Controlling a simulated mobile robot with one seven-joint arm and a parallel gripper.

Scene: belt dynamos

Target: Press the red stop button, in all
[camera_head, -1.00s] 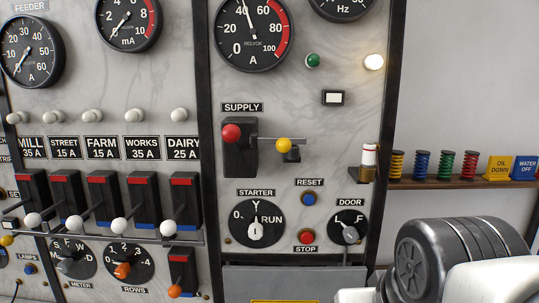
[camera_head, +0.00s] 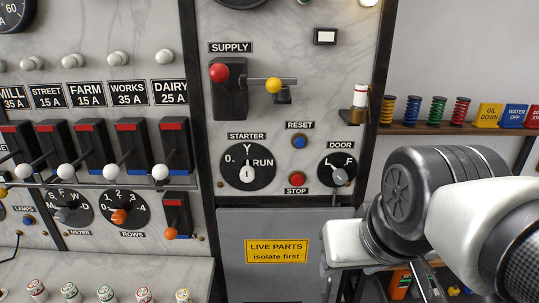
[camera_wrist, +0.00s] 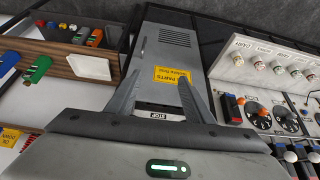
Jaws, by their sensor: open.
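The red stop button (camera_head: 296,180) sits on the marble panel, just above its STOP label (camera_head: 296,191) and below the blue reset button (camera_head: 299,142). It stands between the starter dial (camera_head: 248,167) and the door dial (camera_head: 338,171). Nothing covers it in the head view. My gripper (camera_wrist: 160,79) shows upside down to the scene in the wrist view, its two fingers apart with nothing held. The STOP label shows between the finger bases; the button itself is hidden there. My fingertips cannot be made out in the head view.
A grey cabinet with a yellow LIVE PARTS sign (camera_head: 277,251) is below the panel. A shelf (camera_head: 450,128) with coloured spools is at right. Levers with white knobs line the left.

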